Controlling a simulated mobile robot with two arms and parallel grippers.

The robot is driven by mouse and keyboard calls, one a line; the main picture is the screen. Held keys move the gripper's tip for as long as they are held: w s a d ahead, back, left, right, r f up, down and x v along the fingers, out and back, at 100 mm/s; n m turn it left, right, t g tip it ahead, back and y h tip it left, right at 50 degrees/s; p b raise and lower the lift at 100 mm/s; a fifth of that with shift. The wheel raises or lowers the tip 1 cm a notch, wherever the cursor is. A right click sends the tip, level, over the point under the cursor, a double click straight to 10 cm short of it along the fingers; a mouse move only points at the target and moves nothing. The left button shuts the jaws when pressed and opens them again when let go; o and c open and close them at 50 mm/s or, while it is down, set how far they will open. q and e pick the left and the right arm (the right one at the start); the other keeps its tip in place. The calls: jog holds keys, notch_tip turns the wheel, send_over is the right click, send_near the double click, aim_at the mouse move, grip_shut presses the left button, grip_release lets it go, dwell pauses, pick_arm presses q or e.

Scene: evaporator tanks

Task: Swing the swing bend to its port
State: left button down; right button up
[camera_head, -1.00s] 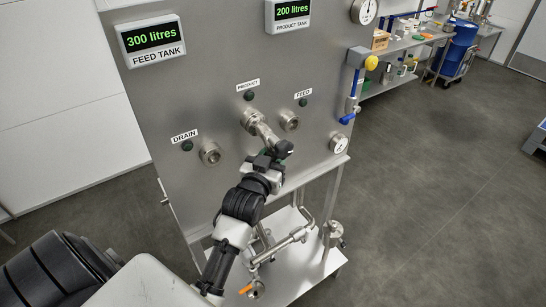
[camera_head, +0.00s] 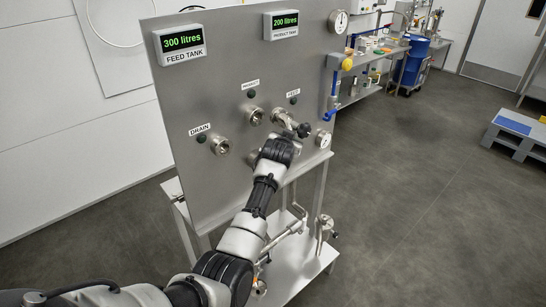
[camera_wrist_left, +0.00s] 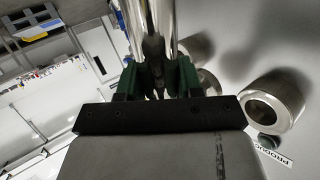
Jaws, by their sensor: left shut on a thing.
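The steel swing bend (camera_head: 287,118) stands out from the panel by the port under the FEED label (camera_head: 293,92). I cannot tell whether it is seated there. My left gripper (camera_head: 296,129) is shut on it. In the left wrist view the green fingers (camera_wrist_left: 158,80) close around the shiny pipe of the bend (camera_wrist_left: 150,28). The product port (camera_head: 254,116) is open and empty; it also shows in the left wrist view (camera_wrist_left: 272,102). The drain port (camera_head: 221,146) is open too. Another round fitting (camera_head: 254,156) is partly hidden behind my arm. My right gripper is not in view.
The steel panel (camera_head: 200,100) carries the feed tank display (camera_head: 182,42), the product tank display (camera_head: 285,22) and gauges. A blue-handled valve (camera_head: 330,112) sticks out at its right edge. Pipework stands on the lower shelf (camera_head: 300,260).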

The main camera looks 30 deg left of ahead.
pick_arm(q)
jog(key=shift+w+d+f+g, duration=0.1)
jog(key=shift+w+f+g, duration=0.1)
jog(key=shift+w+g, duration=0.2)
jog(key=w+f+g, duration=0.1)
jog(key=w+d+f+m+g+b, duration=0.1)
jog(key=shift+w+f+m+g+y, duration=0.1)
jog(key=shift+m+g+y, duration=0.2)
jog(key=shift+g+y, duration=0.1)
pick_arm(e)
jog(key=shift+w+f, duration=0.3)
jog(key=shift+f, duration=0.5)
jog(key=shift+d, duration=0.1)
pick_arm(q)
jog(key=c, duration=0.7)
grip_release()
jog(key=shift+w, duration=0.1)
jog(key=shift+c, duration=0.2)
